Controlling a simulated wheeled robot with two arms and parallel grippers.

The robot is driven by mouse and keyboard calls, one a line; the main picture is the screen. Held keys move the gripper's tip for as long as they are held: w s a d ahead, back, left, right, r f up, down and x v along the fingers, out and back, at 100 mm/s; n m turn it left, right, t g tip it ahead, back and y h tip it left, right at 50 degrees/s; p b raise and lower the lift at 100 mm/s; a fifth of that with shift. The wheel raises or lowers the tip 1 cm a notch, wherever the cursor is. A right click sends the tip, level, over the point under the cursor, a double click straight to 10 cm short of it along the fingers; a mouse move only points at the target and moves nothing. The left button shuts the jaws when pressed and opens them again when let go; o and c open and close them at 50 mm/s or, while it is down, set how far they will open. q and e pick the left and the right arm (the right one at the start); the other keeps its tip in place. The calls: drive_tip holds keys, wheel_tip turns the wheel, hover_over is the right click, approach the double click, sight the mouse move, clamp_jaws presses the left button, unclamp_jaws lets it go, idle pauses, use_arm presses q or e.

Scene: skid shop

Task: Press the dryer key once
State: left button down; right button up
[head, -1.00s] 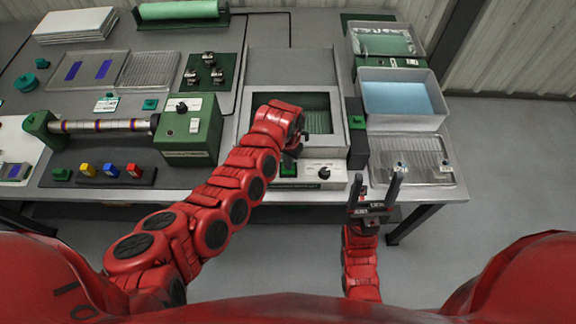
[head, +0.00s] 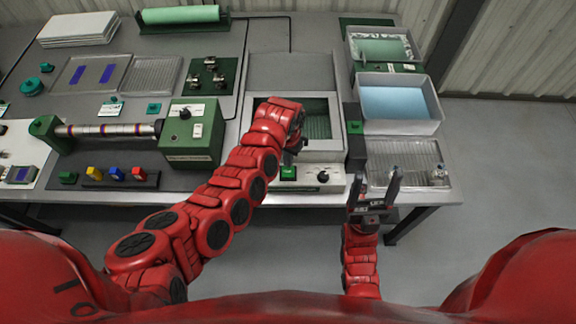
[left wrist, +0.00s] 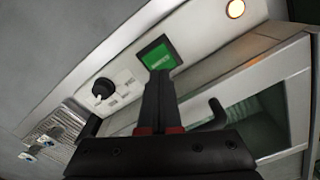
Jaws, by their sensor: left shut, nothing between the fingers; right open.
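The dryer key is a green square button (head: 288,173) in a dark frame on the dryer's pale front panel. In the left wrist view the green key (left wrist: 158,53) looks bright, with a small label too blurred to read. My left gripper (head: 291,153) is shut and empty, just above the key in the head view. In the left wrist view its fingertips (left wrist: 158,75) overlap the key's lower edge; I cannot tell whether they touch it. The dryer (head: 292,79) stands behind, partly hidden by my left arm. My right gripper (head: 377,192) is open and empty at the table's front edge.
A black knob (head: 323,177) sits right of the key. An amber lamp (left wrist: 235,9) glows on the panel. The dryer's handle (left wrist: 217,108) is close to my left fingers. A tub of blue liquid (head: 398,100) and a clear ribbed tray (head: 408,158) stand at right.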

use_arm(q)
wheel_tip(320, 180, up, 11)
drive_tip(key=p, duration=0.7)
drive_tip(key=shift+r, duration=0.15)
